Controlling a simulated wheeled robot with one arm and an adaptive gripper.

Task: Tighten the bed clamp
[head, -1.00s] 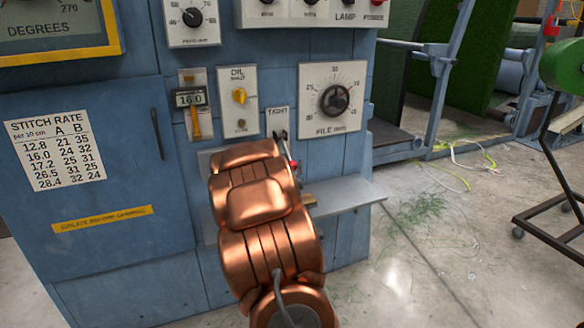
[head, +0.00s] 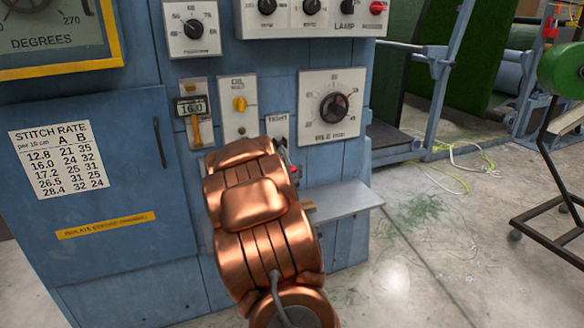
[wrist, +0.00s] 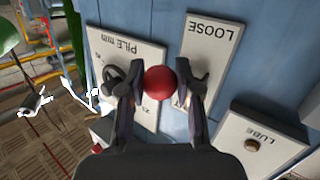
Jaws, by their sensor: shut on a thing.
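The bed clamp's lever ends in a red ball knob (wrist: 159,82), seen between the two dark fingers of my gripper (wrist: 160,78) in the wrist view. My gripper is shut on this knob. A pale plate (wrist: 208,50) marked LOOSE lies behind the right finger. In the head view the plate's upper end (head: 279,124) reads TIGHT. My copper arm hides most of the plate, the lever and my fingers there. A little red shows just right of my arm, so the lever's exact angle is unclear.
The pile dial (head: 333,107) is right of the clamp plate, and the oil panel (head: 238,107) is left of it. A grey shelf (head: 345,199) juts out below. The LUBE panel (wrist: 254,140) is close by in the wrist view.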

